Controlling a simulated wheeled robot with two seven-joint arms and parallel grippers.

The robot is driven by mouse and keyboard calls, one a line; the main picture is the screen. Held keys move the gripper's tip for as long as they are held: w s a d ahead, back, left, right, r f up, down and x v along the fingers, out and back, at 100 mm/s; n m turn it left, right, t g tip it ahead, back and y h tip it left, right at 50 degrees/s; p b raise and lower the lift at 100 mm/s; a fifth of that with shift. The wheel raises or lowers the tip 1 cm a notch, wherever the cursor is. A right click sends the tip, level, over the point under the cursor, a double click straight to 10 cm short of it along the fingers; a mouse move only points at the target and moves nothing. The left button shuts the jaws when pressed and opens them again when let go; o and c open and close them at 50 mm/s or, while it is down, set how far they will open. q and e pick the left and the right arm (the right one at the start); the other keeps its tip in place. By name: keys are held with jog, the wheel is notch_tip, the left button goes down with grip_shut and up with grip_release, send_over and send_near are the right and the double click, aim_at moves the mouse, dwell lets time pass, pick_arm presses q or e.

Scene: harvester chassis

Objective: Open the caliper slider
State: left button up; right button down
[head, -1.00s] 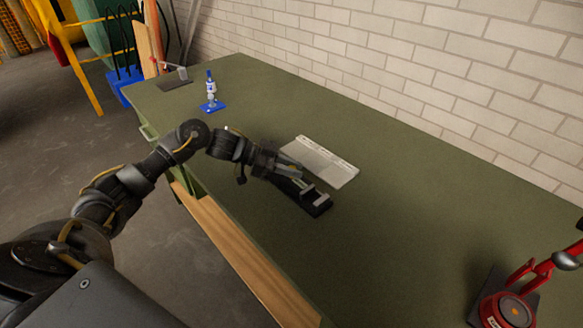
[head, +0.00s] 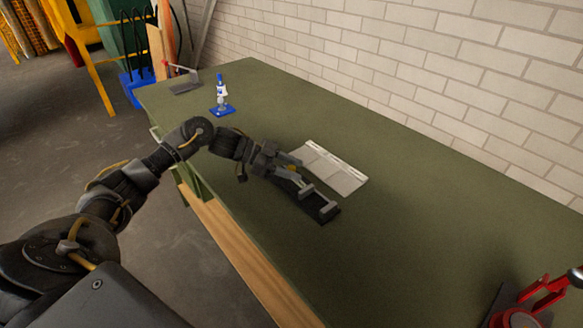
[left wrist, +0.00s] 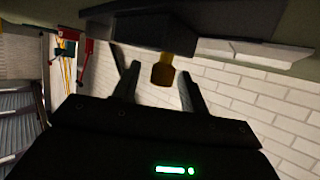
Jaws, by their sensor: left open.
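The caliper (head: 328,208) lies on a black base on the green bench, with two grey jaws standing apart at its near right end. My left gripper (head: 291,170) is at the caliper's upper left part, low over the bench. In the left wrist view, my left gripper (left wrist: 160,74) has its two fingers spread. A brass-coloured knob (left wrist: 162,73) sits between the fingertips, with gaps visible on both sides. The caliper's dark body (left wrist: 150,28) shows above it in that view. My right gripper is out of view.
A pale flat sheet or plate (head: 335,168) lies just beyond the caliper. A blue-based stand (head: 222,108) is farther back on the green bench (head: 420,230). A red device (head: 545,295) is at the lower right. A brick wall (head: 430,75) runs behind.

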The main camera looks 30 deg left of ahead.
pick_arm(q)
jog(key=b+v, duration=0.2)
jog(key=v, duration=0.8)
jog(key=shift+s+a+r+b, duration=0.15)
jog(key=shift+a+r+b, duration=0.05)
jog(key=shift+a+b, duration=0.15)
